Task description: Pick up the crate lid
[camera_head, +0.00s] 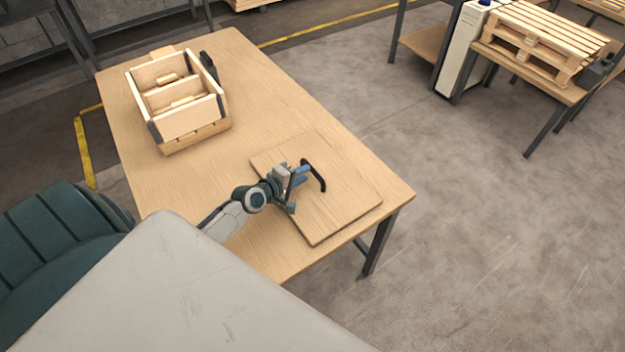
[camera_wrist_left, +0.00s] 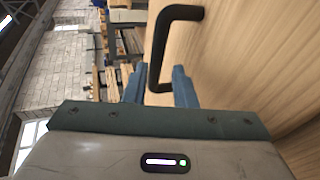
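The crate lid (camera_head: 335,214) is a flat light-wood board lying on the table near its front right end. Its black U-shaped handle (camera_head: 317,173) stands up from the board, and the handle also shows in the left wrist view (camera_wrist_left: 158,50). My left gripper (camera_head: 304,176) is at the handle, low above the lid. In the left wrist view its two blue fingers (camera_wrist_left: 158,78) are apart, with the near part of the handle showing between them. I cannot tell whether either finger touches it. My right gripper is not in view.
An open wooden crate (camera_head: 178,124) with dividers stands on the table's (camera_head: 265,110) far left part. The table's right edge is close to the lid. Stacked pallets (camera_head: 540,42) are on another table at the back right.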

